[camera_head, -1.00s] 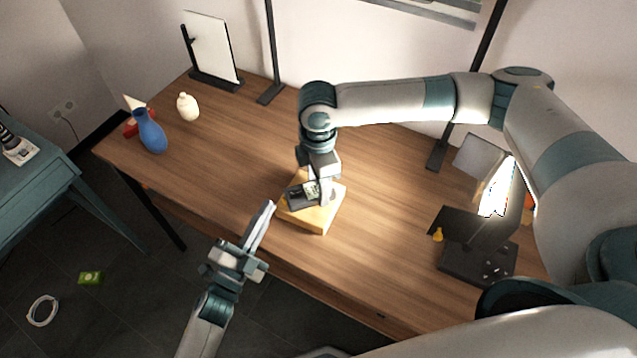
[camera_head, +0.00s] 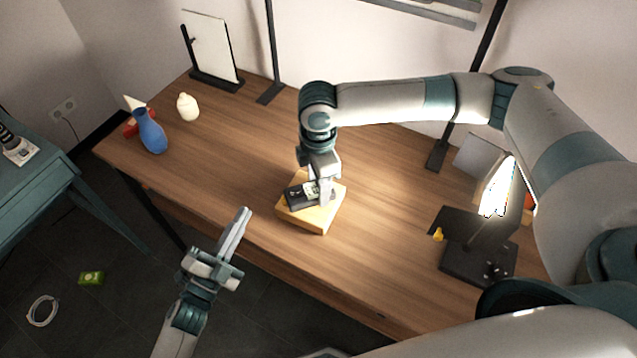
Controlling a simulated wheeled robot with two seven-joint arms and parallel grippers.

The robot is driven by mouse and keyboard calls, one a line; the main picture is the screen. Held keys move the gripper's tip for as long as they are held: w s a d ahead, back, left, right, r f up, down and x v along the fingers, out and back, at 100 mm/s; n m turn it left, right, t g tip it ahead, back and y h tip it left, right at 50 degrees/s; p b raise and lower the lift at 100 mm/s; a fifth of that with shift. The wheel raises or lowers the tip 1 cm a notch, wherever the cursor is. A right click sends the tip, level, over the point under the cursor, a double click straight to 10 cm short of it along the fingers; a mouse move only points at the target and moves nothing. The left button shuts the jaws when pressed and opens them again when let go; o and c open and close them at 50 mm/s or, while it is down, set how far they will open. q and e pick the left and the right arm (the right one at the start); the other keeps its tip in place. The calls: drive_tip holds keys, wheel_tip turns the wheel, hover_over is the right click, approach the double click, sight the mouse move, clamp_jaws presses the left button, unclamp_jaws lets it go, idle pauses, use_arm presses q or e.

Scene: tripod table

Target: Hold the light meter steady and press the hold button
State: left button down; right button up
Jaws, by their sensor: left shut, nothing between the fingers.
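The light meter (camera_head: 296,198) is a small dark device with a pale greenish display, lying on a yellow wooden block (camera_head: 307,217) on the table. My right gripper (camera_head: 325,198) points down at the right end of the meter, and its fingers partly hide that end. I cannot tell whether its fingers grip the meter. My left gripper (camera_head: 240,222) is shut and empty, to the left of the block and apart from it, near the table's front edge. The hold button is too small to make out.
A lit lamp (camera_head: 478,262) stands at the right with a small yellow object (camera_head: 438,234) beside it. A blue vase (camera_head: 150,131), a cream vase (camera_head: 187,107) and a white panel (camera_head: 211,48) stand at the far left. The wooden table (camera_head: 235,150) is clear between them and the block.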

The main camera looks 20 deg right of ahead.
drive_tip(key=o, duration=1.2)
wheel_tip(320, 180, up, 12)
idle(0.4)
